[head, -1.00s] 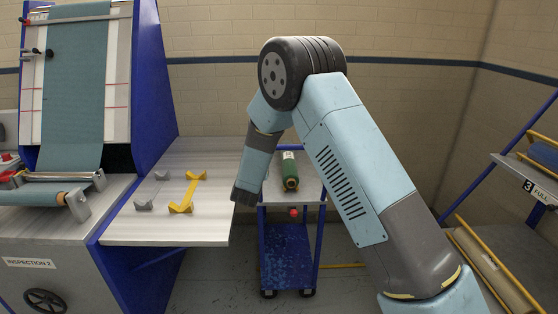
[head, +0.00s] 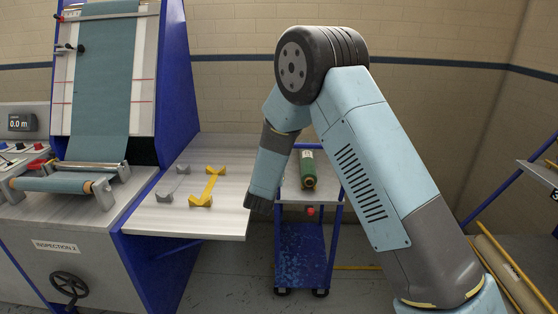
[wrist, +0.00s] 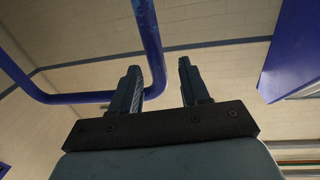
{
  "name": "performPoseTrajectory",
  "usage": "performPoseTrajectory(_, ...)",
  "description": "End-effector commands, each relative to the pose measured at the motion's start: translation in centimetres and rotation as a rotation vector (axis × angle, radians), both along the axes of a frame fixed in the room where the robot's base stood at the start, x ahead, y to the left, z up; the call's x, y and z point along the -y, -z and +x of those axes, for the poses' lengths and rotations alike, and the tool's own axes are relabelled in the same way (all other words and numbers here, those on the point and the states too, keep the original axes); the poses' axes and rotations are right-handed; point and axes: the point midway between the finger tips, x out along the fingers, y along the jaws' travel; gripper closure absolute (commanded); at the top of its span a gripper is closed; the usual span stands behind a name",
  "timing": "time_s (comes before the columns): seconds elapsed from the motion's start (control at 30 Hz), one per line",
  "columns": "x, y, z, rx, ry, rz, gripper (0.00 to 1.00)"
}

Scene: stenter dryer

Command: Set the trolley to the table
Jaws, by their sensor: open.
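The trolley (head: 302,250) has a blue frame, a blue lower deck and a grey top, and stands on the floor just right of the table. A green roll with a pale label (head: 308,172) lies on its top. My arm's end hangs between the table's right edge and the trolley top in the head view; the fingers do not show there.
A yellow holder (head: 208,187) and a grey holder (head: 175,186) rest on the table. The machine (head: 60,245) with its handwheel fills the left. A rack with rolls (head: 507,262) stands at the right. Some floor shows around the trolley.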

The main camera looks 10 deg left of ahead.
Motion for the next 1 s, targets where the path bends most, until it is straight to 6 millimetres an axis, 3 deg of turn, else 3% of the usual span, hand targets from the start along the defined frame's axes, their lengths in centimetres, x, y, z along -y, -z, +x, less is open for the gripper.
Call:
performPoseTrajectory(0.2, -0.1, 0.0, -4.3, -0.001, 0.002, -0.001, 0.54)
performPoseTrajectory(0.43, -0.1, 0.1, -7.4, 0.0, 0.007, -0.001, 0.54)
performPoseTrajectory(0.63, -0.1, 0.1, -8.4, 0.0, 0.008, -0.001, 0.54)
performPoseTrajectory(1.0, 0.1, -0.2, -8.3, -0.004, 0.006, 0.005, 0.54)
